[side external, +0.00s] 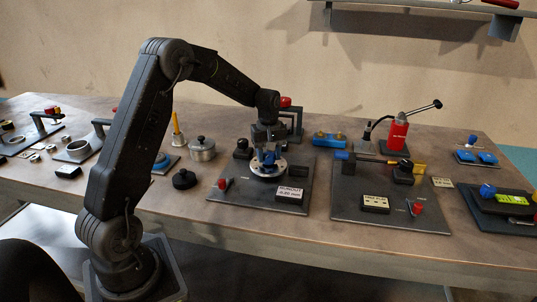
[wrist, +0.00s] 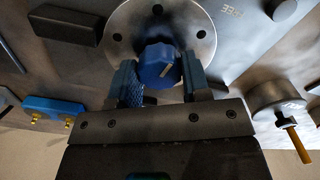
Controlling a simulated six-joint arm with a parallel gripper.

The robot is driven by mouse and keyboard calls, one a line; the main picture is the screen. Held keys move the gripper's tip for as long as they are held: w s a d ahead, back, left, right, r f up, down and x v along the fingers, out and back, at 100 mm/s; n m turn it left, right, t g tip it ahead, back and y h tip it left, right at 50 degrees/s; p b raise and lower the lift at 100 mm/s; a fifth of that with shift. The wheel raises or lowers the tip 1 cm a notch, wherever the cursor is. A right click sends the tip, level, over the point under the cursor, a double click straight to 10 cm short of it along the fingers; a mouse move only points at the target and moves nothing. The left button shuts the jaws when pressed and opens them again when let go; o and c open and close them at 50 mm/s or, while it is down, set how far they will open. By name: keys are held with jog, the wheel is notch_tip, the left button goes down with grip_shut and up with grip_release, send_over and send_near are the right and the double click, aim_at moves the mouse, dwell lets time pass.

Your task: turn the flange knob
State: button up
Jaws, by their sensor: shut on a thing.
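The flange knob (wrist: 158,64) is blue with a pale mark on its face. It sits at the middle of a round silver flange (wrist: 198,30) with dark holes; in the side external view the flange (side external: 282,170) lies on a dark plate (side external: 233,197). My gripper (wrist: 162,78) is above the flange with its blue-padded fingers on either side of the knob, shut on it. In the side external view my gripper (side external: 268,158) points down, and its fingers largely hide the knob.
A runout label block (side external: 289,194) and a small red knob (side external: 223,184) are on the same plate. A lidded pot (side external: 202,150) and a black round piece (side external: 184,179) stand to the left. A second dark plate (side external: 345,200) with fixtures lies to the right.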

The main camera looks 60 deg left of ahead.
aim_at(268, 155)
dwell(0.5)
jog(key=o, duration=0.9)
jog(key=shift+r, duration=0.1)
notch_tip(268, 155, up, 14)
jog(key=shift+f, duration=0.15)
